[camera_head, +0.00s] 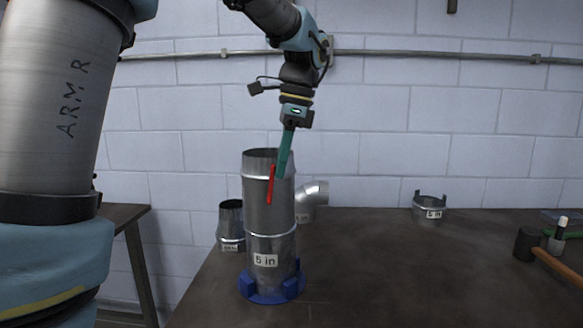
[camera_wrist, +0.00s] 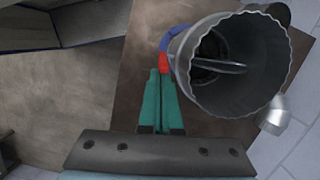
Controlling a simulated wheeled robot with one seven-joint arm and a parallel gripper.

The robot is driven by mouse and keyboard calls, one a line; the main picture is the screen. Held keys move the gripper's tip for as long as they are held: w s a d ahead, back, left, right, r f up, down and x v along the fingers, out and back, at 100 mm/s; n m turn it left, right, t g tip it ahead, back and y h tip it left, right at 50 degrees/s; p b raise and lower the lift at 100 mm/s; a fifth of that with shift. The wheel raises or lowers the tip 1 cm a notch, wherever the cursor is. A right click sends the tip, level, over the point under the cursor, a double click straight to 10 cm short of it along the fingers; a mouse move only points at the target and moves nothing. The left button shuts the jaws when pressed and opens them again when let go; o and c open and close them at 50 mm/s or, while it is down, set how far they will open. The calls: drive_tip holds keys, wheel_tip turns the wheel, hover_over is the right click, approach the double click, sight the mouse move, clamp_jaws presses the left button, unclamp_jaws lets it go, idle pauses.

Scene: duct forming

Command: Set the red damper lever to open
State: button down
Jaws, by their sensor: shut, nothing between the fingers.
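The red damper lever (camera_head: 270,185) is on the side of a standing metal duct (camera_head: 257,215) labelled "5 in". In the head view it runs close to upright, leaning slightly. My gripper (camera_head: 281,176) is shut and empty, with its green fingers pointing down at the lever's upper end. In the wrist view the red lever (camera_wrist: 164,62) shows just beyond the fingertips (camera_wrist: 160,74), beside the duct's rim (camera_wrist: 181,78). I cannot tell whether the fingers touch the lever. A damper plate (camera_wrist: 218,66) shows edge-on inside the duct's open top.
The duct stands in a blue base (camera_head: 272,290) on the brown table (camera_head: 400,275). A reducer (camera_head: 231,222) and an elbow (camera_head: 314,194) stand close behind. A short collar (camera_head: 429,208) is at the back right. A mallet (camera_head: 528,244) lies at the right edge. The table's middle right is clear.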

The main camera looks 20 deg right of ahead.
drive_tip(key=shift+r, duration=0.15)
drive_tip(key=s+d+r+p, duration=0.2)
drive_tip(key=d+r, duration=0.5)
drive_tip(key=r, duration=0.3)
drive_tip(key=w+a+f+n+y+b, duration=0.2)
drive_tip(key=a+f+n+b, duration=0.3)
drive_tip(key=f+n, duration=0.6)
drive_tip(key=shift+a+n+t+b, duration=0.35)
drive_tip(key=shift+a+n, duration=0.3)
drive_tip(key=shift+n, duration=2.75)
